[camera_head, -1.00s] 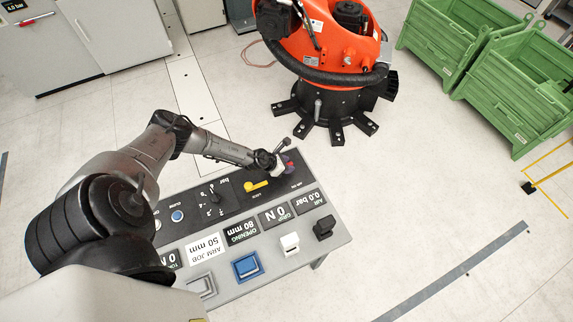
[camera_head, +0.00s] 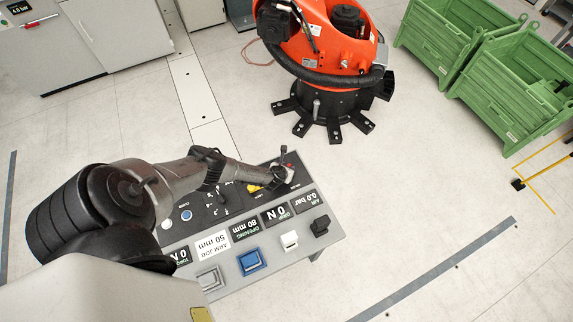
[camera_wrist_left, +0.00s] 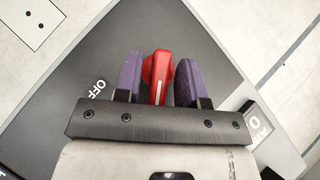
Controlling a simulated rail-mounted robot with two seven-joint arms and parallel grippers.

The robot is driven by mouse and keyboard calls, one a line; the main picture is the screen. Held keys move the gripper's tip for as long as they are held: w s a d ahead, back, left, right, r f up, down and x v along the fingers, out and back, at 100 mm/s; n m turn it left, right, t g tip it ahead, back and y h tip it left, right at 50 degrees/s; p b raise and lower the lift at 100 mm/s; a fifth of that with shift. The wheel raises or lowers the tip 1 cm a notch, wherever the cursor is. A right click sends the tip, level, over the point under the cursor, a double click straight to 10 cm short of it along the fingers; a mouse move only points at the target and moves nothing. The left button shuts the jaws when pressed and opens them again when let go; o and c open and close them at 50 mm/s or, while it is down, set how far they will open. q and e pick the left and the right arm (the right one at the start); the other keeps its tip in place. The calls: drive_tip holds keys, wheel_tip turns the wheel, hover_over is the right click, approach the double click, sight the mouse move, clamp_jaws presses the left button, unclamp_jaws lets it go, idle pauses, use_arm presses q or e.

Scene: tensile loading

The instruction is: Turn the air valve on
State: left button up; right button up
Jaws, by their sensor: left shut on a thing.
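The red air valve handle (camera_wrist_left: 158,75) shows in the left wrist view on the dark panel (camera_wrist_left: 215,70), between the two purple fingers of my left gripper (camera_wrist_left: 158,78). The fingers are shut on it, one on each side. The handle points along the fingers, and an "OFF" label (camera_wrist_left: 97,90) lies to its left. In the head view my left gripper (camera_head: 286,172) is at the far right corner of the console and mostly covers the valve. The air display (camera_head: 307,200) reads 0.0 bar. My right gripper is not in view.
A yellow lever (camera_head: 254,188) sits on the console just left of my gripper. An orange robot (camera_head: 325,45) and green crates (camera_head: 510,110) stand beyond.

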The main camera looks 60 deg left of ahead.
use_arm(q)
drive_tip(key=shift+d+n+g+y, duration=0.1)
drive_tip(key=shift+n+g+y, duration=0.45)
drive_tip(key=shift+n, duration=0.45)
drive_tip(key=n, duration=0.1)
drive_tip(key=n+g+y, duration=0.1)
drive_tip(key=shift+w+f+n+g+y, duration=0.15)
drive_tip(key=shift+n+g+y, duration=0.1)
drive_tip(key=shift+n, duration=0.15)
drive_tip(key=shift+d+n+g+y, duration=0.1)
drive_tip(key=shift+n+g+y, duration=0.3)
drive_tip(key=shift+n+g, duration=0.65)
drive_tip(key=shift+w+n+g+y+b, duration=0.1)
drive_tip(key=shift+n+g+y+b, duration=0.2)
drive_tip(key=shift+n+g+b, duration=1)
drive_tip(key=shift+n+p, duration=0.45)
drive_tip(key=shift+n, duration=0.1)
drive_tip(key=o, duration=0.6)
drive_tip(key=shift+c, duration=0.2)
drive_tip(key=shift+r, duration=0.2)
